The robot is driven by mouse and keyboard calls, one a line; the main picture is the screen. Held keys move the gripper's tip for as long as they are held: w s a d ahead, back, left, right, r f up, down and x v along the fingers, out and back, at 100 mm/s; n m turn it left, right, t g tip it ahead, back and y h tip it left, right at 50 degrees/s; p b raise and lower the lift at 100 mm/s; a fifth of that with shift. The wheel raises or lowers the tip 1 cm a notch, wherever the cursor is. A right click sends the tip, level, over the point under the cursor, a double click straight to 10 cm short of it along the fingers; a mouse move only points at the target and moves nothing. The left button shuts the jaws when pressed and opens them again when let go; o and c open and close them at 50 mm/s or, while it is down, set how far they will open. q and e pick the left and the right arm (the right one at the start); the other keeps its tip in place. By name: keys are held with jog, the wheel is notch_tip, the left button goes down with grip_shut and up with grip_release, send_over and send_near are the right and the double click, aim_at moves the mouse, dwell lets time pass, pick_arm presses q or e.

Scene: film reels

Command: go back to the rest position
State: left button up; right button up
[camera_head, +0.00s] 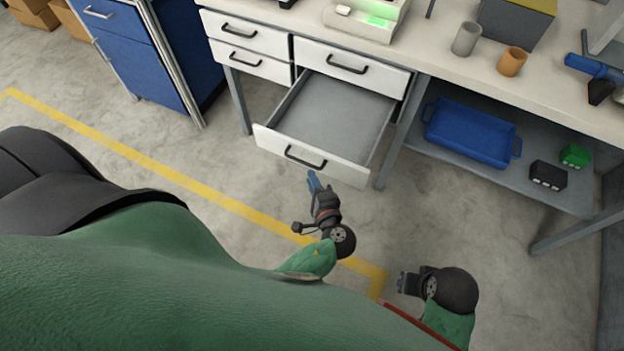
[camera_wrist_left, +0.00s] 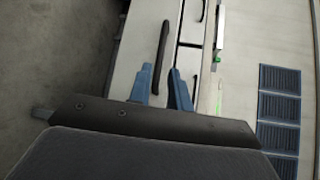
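My left gripper (camera_head: 313,182) has blue fingers and is just in front of the pulled-out drawer (camera_head: 335,115), close to its black handle (camera_head: 305,157). In the left wrist view its fingers (camera_wrist_left: 163,88) are spread apart, with the dark handle (camera_wrist_left: 162,55) showing in line with the gap and not pinched. My right gripper (camera_head: 404,283) is low at the right, over the floor, away from furniture. Its fingers are too small to tell open from shut. The drawer's visible inside is bare.
A white worktop (camera_head: 460,65) spans the top right, with a grey cup (camera_head: 466,39) and an orange cup (camera_head: 512,62). A blue tray (camera_head: 470,133) is on the shelf below. A blue cabinet (camera_head: 140,50) stands at the left. The floor (camera_head: 100,110) before it is clear.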

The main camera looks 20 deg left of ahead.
dwell(0.3)
pick_arm(q)
jog(key=s+d+r+n+g+h, duration=0.1)
jog(key=s+d+n+g+h, duration=0.1)
jog(key=s+n+g+h, duration=0.2)
jog(key=s+d+r+n+g+h, duration=0.1)
jog(key=s+n+g+h, duration=0.3)
jog(key=s+h, duration=0.4)
jog(key=shift+s+d+n+g+h, duration=0.4)
jog(key=shift+s+g, duration=0.4)
jog(key=shift+s, duration=1.35)
